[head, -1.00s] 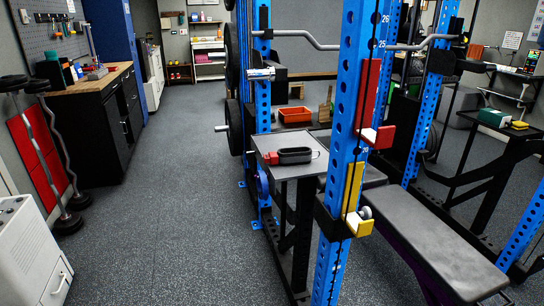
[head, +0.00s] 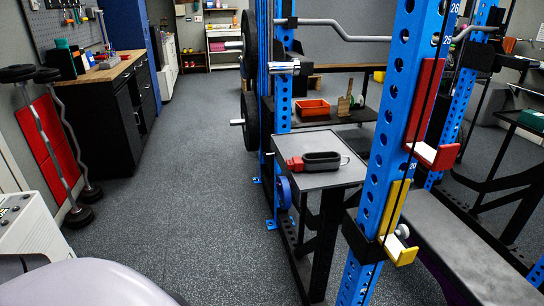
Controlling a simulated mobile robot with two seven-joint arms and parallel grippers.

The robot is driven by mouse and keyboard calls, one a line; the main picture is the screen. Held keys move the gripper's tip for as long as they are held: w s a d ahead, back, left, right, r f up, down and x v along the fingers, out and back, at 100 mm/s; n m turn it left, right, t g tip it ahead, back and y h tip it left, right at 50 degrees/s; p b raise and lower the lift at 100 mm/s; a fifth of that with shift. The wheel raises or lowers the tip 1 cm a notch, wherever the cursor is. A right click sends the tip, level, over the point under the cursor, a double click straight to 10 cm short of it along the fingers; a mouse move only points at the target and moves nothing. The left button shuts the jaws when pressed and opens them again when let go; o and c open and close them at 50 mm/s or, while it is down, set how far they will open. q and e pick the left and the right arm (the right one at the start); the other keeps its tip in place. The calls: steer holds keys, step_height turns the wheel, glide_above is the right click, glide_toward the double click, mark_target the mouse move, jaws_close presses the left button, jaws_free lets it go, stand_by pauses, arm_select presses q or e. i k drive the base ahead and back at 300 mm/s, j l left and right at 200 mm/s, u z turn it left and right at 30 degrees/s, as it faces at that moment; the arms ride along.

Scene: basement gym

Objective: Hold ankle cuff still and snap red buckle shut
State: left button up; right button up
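The ankle cuff (head: 321,161) is a black, open-topped oval band on a small grey-topped stand (head: 331,179) beside the blue rack. The red buckle (head: 295,163) sits at the cuff's left end. A small loop shows at its right end. At this size I cannot tell whether the buckle is open or snapped. Neither of my grippers is in view, and nothing touches the cuff.
A blue rack upright (head: 392,140) with red and yellow holders stands right of the stand. A padded bench (head: 465,250) lies at the right. Open floor (head: 190,200) lies left of the stand.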

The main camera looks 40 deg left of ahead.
mark_target(290, 164)
steer(key=i+j+z, duration=0.2)
steer(key=j, duration=0.15)
steer(key=j+z, duration=0.15)
steer(key=j, duration=0.2)
steer(key=i+j+z, duration=0.1)
steer(key=j, duration=0.65)
steer(key=i+j+z, duration=0.15)
steer(key=j, duration=0.65)
